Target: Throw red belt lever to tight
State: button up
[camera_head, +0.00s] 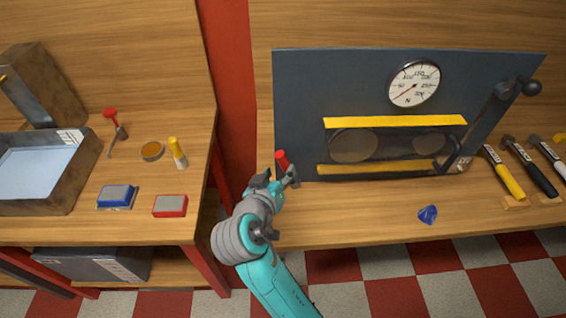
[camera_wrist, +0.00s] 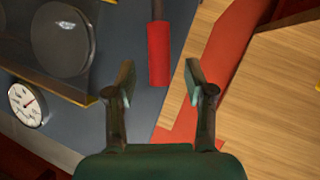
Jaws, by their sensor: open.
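The red belt lever (camera_head: 282,160) is at the lower left of the dark panel (camera_head: 300,100), its red grip pointing up in the head view. In the wrist view the red grip (camera_wrist: 159,52) hangs from a thin dark rod at the top of the picture. My gripper (camera_head: 276,181) is at the lever in the head view. In the wrist view my gripper (camera_wrist: 160,82) is open, and the end of the grip shows between the two fingertips. I see a gap on both sides, so the fingers look apart from it. Any tight marking is not readable.
The panel carries a round gauge (camera_head: 414,84), yellow guard bars (camera_head: 395,122) over two discs, and a crank with a dark knob (camera_head: 532,88) at right. A blue faceted piece (camera_head: 428,214) lies on the bench. A red post (camera_head: 230,90) is left of the panel.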

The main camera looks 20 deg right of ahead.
aim_at(283, 167)
jog(key=x, duration=0.5)
jog(key=shift+w+d+f, duration=0.15)
jog(key=shift+w+d, duration=0.05)
grip_shut()
